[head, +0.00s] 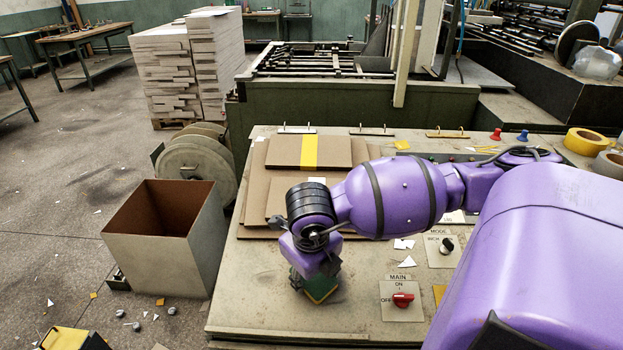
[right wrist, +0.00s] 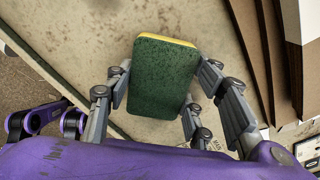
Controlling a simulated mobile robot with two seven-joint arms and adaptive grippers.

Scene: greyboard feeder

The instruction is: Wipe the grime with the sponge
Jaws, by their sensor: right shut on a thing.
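A green and yellow sponge (head: 321,291) is low over the beige panel top, below my right gripper (head: 318,274) in the head view. In the right wrist view the sponge (right wrist: 163,78) shows its dark green face between the fingers, which are shut on its sides. I cannot tell whether it touches the panel. A faint dark smudge of grime (head: 290,284) shows on the panel around the sponge; the sponge and gripper hide part of it. My left gripper is not in view.
Brown greyboard sheets (head: 270,185) lie stacked behind the gripper. A red main switch (head: 402,299) and a mode knob (head: 446,245) are to the right, with white paper scraps near them. An open bin (head: 200,250) stands left of the panel. Tape rolls (head: 586,142) sit at the far right.

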